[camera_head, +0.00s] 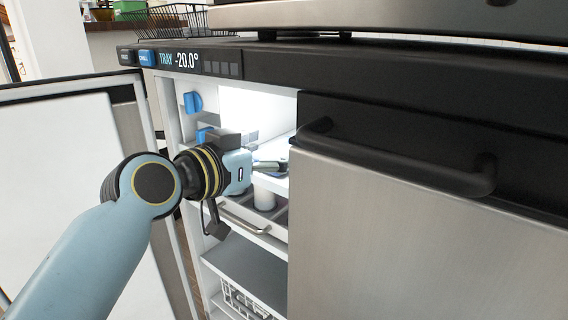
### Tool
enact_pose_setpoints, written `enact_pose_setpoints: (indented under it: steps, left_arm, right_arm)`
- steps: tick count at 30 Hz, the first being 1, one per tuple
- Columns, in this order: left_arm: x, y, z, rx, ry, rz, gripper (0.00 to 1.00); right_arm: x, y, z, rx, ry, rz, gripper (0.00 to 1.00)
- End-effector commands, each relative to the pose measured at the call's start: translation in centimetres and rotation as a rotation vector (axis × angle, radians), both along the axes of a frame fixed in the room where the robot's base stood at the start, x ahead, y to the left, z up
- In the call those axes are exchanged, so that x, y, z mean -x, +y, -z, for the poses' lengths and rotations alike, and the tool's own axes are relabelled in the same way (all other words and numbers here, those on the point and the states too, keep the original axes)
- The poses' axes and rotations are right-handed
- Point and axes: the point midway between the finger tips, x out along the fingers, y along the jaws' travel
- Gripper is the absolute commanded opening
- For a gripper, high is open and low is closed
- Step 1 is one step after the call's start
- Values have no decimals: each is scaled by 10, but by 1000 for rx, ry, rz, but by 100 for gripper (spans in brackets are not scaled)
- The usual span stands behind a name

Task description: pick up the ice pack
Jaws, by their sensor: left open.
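My left gripper (271,165) reaches into an open, lit freezer compartment (246,108). It is open, and its fingertips are near the edge of the stainless door at the right. I cannot make out an ice pack; my gripper and arm hide part of the compartment. A white cylindrical container (264,198) stands below the gripper in a pull-out drawer (245,219). My right gripper is not in view.
A stainless door with a black handle (395,160) covers the right side. An open white door (65,150) stands at the left. Blue knobs (192,102) sit inside at the left. A wire rack (165,22) stands on the dark top. A wire basket (240,298) is lower down.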

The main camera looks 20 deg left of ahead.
Motion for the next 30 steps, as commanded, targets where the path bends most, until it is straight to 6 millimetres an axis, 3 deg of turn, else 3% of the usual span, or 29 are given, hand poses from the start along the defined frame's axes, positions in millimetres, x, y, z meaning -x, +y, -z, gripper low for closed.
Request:
enact_pose_setpoints:
  steps: [4, 11, 26, 30]
  left_arm:
    - [-15, -5, 5, -1, 2, -1, 87]
    - [-16, -6, 3, -2, 1, -1, 87]
    - [-16, -5, 3, -1, 2, -1, 22]
    - [-16, -5, 3, 0, 1, -1, 20]
  right_arm:
    - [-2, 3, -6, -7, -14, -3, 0]
    - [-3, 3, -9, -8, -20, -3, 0]
    - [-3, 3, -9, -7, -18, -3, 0]
    - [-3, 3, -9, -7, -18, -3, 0]
